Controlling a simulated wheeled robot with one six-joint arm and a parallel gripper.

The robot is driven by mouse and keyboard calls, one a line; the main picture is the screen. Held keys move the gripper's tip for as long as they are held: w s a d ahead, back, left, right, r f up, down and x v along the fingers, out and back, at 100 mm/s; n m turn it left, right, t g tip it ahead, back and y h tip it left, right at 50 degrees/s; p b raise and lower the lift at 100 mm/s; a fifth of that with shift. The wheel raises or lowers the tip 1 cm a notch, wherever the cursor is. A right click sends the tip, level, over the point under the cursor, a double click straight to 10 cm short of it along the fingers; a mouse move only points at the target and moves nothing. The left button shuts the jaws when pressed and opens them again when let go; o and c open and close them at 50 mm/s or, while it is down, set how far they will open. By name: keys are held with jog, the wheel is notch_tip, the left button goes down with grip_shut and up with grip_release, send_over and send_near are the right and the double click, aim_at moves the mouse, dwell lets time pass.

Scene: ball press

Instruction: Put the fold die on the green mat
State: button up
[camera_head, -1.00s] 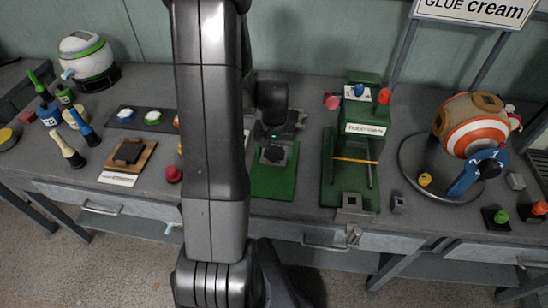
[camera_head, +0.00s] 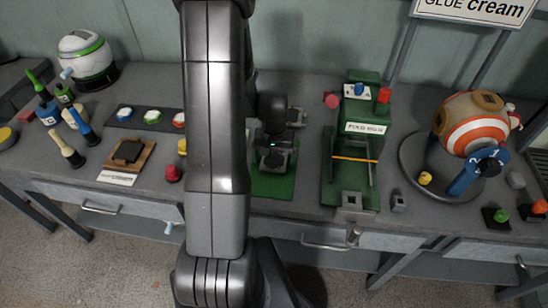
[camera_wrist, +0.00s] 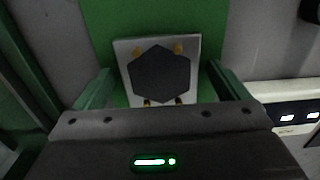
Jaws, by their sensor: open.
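The block I take for the fold die shows in the wrist view as a pale square plate with a dark hexagon (camera_wrist: 160,76) and small gold pins. It lies on the green mat (camera_wrist: 118,17), which also shows in the head view (camera_head: 272,187). My gripper (camera_wrist: 162,78) is open, with one finger on each side of the die and gaps beside it. In the head view, the gripper (camera_head: 275,146) is over the mat and partly covers the die (camera_head: 274,161). The die's underside is hidden.
A green press (camera_head: 364,140) with a yellow bar stands right of the mat. A striped ball (camera_head: 470,125) on a ring stand is farther right. A red knob (camera_head: 173,173) and a wooden board (camera_head: 127,155) lie left. My arm hides part of the bench.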

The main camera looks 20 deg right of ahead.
aim_at(274, 160)
notch_tip(274, 160, up, 12)
jog(key=shift+r, duration=0.2)
dwell(0.5)
